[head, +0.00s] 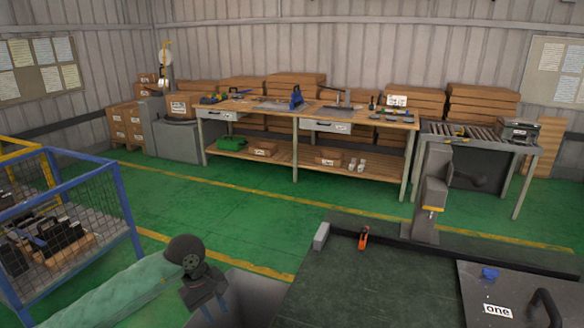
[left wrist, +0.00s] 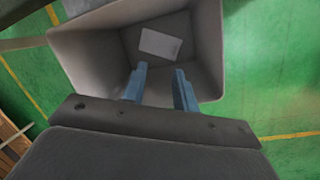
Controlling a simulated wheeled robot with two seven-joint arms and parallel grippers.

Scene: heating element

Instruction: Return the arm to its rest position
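My left gripper (head: 212,308) is at the lower left of the head view, at the end of my green-sleeved arm, over a grey bin (head: 258,287). In the left wrist view its two blue fingers are apart with nothing between them, so the gripper (left wrist: 160,72) is open. The fingers point down into the grey bin (left wrist: 82,62). A flat light-grey piece (left wrist: 160,44) lies on the bin's floor, apart from the fingers. My right gripper is in neither view.
A dark-topped table (head: 350,290) stands to the right of the bin, with an orange-and-black item (head: 363,238) and a plate marked "one" (head: 530,290). A blue-framed mesh cart (head: 128,205) is at the left. Green floor (head: 230,215) is clear before the workbench (head: 285,170).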

